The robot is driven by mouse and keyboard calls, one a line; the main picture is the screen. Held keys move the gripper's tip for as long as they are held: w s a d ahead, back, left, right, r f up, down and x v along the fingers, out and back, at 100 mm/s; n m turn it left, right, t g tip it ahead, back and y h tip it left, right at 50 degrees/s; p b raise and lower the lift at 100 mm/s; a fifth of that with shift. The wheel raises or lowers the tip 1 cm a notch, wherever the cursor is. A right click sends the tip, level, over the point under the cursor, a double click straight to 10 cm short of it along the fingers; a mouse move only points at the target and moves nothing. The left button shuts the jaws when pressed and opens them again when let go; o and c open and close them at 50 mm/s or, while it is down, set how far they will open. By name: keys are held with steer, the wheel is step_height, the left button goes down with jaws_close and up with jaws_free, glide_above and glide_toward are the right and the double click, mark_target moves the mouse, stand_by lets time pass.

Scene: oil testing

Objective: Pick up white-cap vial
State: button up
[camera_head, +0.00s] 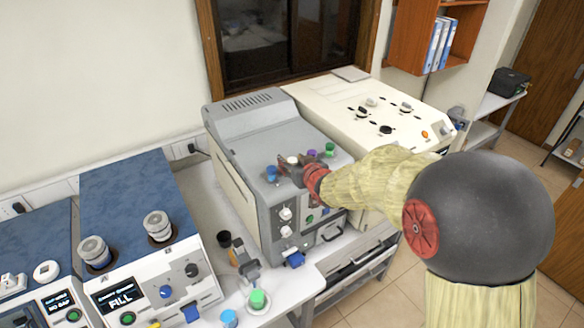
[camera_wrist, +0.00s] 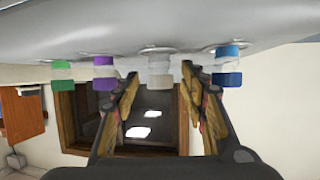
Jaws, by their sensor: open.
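The white-cap vial (camera_head: 292,160) stands in the top of the grey machine, in a row with a blue-cap vial (camera_head: 271,174), a purple-cap vial (camera_head: 311,154) and a green-cap vial (camera_head: 329,149). My gripper (camera_head: 293,172) is at this row, its fingers near the white cap. In the wrist view, which looks upside down, the white-cap vial (camera_wrist: 159,68) shows between and beyond the two spread fingertips of my gripper (camera_wrist: 160,78). The right finger there is close to the blue-cap vial (camera_wrist: 228,66). Contact cannot be told.
The purple-cap vial (camera_wrist: 104,72) and green-cap vial (camera_wrist: 62,76) stand left of the fingers in the wrist view. Blue-topped machines (camera_head: 125,190) stand at left. Loose green (camera_head: 257,300) and blue (camera_head: 229,317) caps are in front.

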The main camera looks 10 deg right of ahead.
steer(key=shift+w, duration=0.1)
steer(key=shift+c, duration=0.8)
jaws_close()
